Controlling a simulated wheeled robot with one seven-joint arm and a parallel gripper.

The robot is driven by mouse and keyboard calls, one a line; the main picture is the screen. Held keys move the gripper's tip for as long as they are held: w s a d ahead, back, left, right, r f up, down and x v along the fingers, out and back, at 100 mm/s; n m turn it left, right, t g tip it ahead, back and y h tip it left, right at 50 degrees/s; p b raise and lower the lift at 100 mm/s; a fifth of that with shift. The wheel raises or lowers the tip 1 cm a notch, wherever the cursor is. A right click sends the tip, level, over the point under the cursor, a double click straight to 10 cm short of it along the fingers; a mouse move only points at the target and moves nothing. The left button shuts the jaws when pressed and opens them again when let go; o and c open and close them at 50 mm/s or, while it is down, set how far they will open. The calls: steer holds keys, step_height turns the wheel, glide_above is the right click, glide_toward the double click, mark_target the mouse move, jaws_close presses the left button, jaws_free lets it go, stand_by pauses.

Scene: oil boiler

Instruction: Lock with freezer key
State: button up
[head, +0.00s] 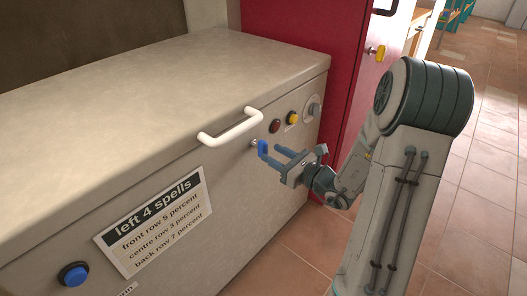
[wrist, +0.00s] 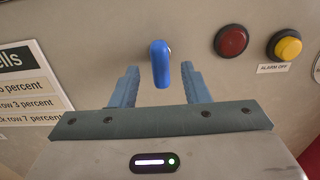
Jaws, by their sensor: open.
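The freezer key has a blue handle (head: 263,147) and sits in a lock on the freezer's front (head: 222,205), just below the right end of the white lid handle (head: 231,127). In the wrist view the blue key handle (wrist: 160,64) hangs roughly upright, with a bit of metal at its top right. My gripper (head: 283,154) is open in front of the key. In the wrist view its two blue-grey fingers (wrist: 160,86) stand left and right of the key's lower end, with a gap on each side. I cannot tell how deep the key lies between them.
To the right of the key are a red button (wrist: 232,41), a yellow button (wrist: 285,46) marked "ALARM OFF" and a grey dial (head: 314,108). A sign (head: 156,222) and a blue button (head: 74,274) are on the left. A red cabinet (head: 300,28) holds a yellow key (head: 378,52).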

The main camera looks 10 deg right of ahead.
mark_target(267, 150)
steer(key=x, duration=0.5)
steer(key=shift+b, duration=0.35)
jaws_close()
